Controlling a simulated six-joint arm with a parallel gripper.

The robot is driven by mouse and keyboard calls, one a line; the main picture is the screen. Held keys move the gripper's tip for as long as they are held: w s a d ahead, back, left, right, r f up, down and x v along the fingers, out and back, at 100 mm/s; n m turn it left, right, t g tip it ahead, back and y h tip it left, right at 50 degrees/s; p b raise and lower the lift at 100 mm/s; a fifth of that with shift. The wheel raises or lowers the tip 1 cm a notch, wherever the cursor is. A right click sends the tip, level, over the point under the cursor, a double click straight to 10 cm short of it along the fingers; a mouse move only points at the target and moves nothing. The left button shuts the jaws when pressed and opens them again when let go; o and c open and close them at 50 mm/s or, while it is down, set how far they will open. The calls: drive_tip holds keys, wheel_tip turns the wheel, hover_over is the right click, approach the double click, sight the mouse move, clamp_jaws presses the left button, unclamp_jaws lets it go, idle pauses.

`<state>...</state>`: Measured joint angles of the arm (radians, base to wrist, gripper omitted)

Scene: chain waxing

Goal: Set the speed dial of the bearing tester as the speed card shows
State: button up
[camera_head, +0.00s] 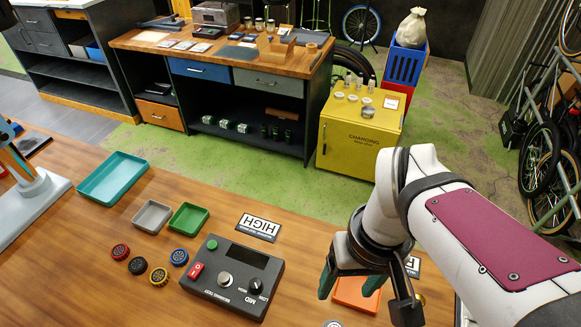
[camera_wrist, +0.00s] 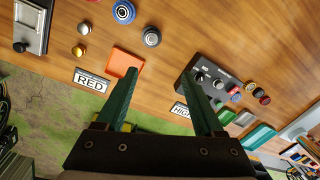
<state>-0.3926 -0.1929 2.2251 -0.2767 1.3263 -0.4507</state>
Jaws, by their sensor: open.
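The bearing tester (camera_head: 232,262) is a dark box on the wooden table, left of my gripper in the head view. Its black speed dial (camera_head: 255,286) sits at the right end of the panel, with small speed labels around it. I cannot tell which mark it points at. A round metal knob (camera_head: 225,279) and a red switch (camera_head: 196,270) are left of it. The speed card (camera_head: 259,227) lies flat behind the tester and reads HIGH; it also shows in the wrist view (camera_wrist: 182,111). My gripper (camera_wrist: 161,75) is open and empty, above the table and apart from the tester.
An orange tray (camera_head: 357,294) lies below my gripper, near a card reading RED (camera_wrist: 91,81). Grey (camera_head: 152,216), green (camera_head: 188,218) and teal (camera_head: 113,178) trays and several coloured round parts (camera_head: 158,276) lie left of the tester. Bare table surrounds the HIGH card.

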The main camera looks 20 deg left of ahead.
drive_tip(key=w+a+n, duration=0.2)
drive_tip(key=a+n, duration=0.4)
drive_tip(key=a, duration=0.2)
drive_tip(key=n, duration=0.7)
approach(255, 283)
drive_tip(key=shift+t+h, duration=0.3)
drive_tip(key=shift+h, duration=0.1)
drive_tip(key=f, duration=0.9)
drive_tip(key=shift+s+a, duration=0.2)
drive_tip(key=shift+a, duration=0.15)
clamp_jaws()
